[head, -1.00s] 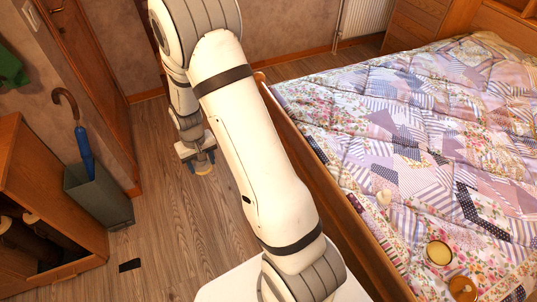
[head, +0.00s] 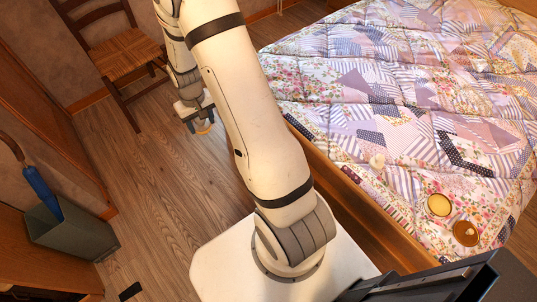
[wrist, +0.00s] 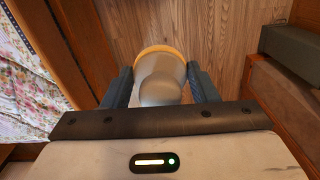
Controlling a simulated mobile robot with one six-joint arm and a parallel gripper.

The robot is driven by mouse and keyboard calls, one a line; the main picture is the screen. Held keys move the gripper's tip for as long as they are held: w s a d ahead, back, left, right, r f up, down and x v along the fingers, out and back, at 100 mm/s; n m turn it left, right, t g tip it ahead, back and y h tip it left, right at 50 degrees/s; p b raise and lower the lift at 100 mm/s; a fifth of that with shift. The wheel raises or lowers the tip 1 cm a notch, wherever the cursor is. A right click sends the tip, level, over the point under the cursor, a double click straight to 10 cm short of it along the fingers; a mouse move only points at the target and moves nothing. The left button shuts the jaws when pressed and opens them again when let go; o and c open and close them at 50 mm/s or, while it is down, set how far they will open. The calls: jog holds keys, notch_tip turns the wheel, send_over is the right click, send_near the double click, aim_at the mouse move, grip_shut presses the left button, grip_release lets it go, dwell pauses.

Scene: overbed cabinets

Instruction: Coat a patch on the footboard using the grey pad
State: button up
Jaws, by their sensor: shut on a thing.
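My gripper (wrist: 160,84) is shut on the grey pad (wrist: 161,62). The pad shows a rounded grey handle between the two dark fingers and a yellow-orange rim at its far end. In the head view my gripper (head: 196,114) hangs over open floor, with the pad's yellowish face (head: 205,129) at its lower end. The footboard (head: 350,195) is the long brown wooden board along the bed's near side, right of my gripper and apart from it. My arm hides part of the footboard. In the wrist view a wooden board, apparently the footboard (wrist: 76,50), runs down the left.
The quilted bed (head: 400,90) carries a yellow-filled dish (head: 439,205), an orange-brown round container (head: 466,234) and a small pale object (head: 377,160). A chair (head: 115,45) stands at the upper left. A grey bin (head: 70,235) holds a blue umbrella (head: 40,190). Floor between is clear.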

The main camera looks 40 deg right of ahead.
jog(key=shift+s+d+f, duration=0.1)
jog(key=shift+s+f, duration=0.05)
jog(key=shift+f, duration=0.2)
jog(key=s+d+f+n+g+h+b, duration=0.25)
jog(key=s+d+f+b, duration=0.35)
jog(key=f+b, duration=0.3)
jog(key=s+d+f+n+g+h+b, duration=0.2)
jog(key=s+d+f+h+b, duration=0.2)
jog(key=s+d+f+b, duration=0.4)
jog(key=w+d+f+n+t+h+b, duration=0.3)
jog(key=d+f+n+h+b, duration=0.1)
jog(key=b, duration=0.5)
jog(key=w+d+f+n+t+h+b, duration=0.3)
jog(key=d+f+n+h+b, duration=0.1)
jog(key=d+f+h+b, duration=0.3)
jog(key=shift+w+d+b, duration=0.3)
jog(key=shift+d+b, duration=0.6)
jog(key=shift+b, duration=0.35)
jog(key=shift+d+h, duration=0.25)
jog(key=shift+d, duration=0.75)
